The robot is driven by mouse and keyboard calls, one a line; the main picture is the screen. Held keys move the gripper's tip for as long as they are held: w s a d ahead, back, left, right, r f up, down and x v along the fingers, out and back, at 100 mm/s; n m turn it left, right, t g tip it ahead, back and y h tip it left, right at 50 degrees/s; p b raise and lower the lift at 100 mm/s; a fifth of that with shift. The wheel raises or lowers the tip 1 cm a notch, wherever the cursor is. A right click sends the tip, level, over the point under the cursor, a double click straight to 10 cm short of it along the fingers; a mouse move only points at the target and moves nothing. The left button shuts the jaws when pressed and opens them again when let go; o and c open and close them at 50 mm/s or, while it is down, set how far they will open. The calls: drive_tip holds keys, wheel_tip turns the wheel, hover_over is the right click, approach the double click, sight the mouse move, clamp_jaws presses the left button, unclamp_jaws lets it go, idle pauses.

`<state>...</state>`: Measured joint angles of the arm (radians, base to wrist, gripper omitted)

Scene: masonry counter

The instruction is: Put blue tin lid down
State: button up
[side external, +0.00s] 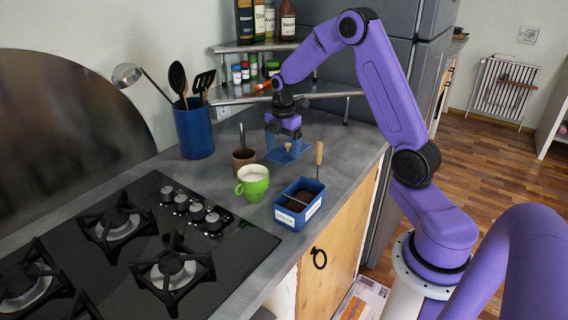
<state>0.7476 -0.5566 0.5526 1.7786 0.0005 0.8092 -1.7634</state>
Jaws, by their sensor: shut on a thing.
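The blue tin lid (283,156) is a flat blue square with a small wooden knob, in the middle of the side external view. My gripper (284,138) points down and is shut on the lid. The lid is at or just above the counter; whether it touches is too small to tell. The blue tin (293,217) stands open nearer the camera, with a white label and dark powder inside. A wooden-handled tool (319,154) sticks up at the tin's back right.
A green mug (252,188) with white liquid and a small brown cup (242,158) stand left of the tin. A blue utensil holder (194,132) stands behind. The black hob (150,240) fills the front left. A corner shelf (320,92) rises behind my gripper. Bare counter (345,148) lies right of the lid.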

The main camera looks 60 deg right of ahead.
sight(283, 154)
drive_tip(key=shift+f, duration=2.7)
drive_tip(key=shift+f, duration=0.2)
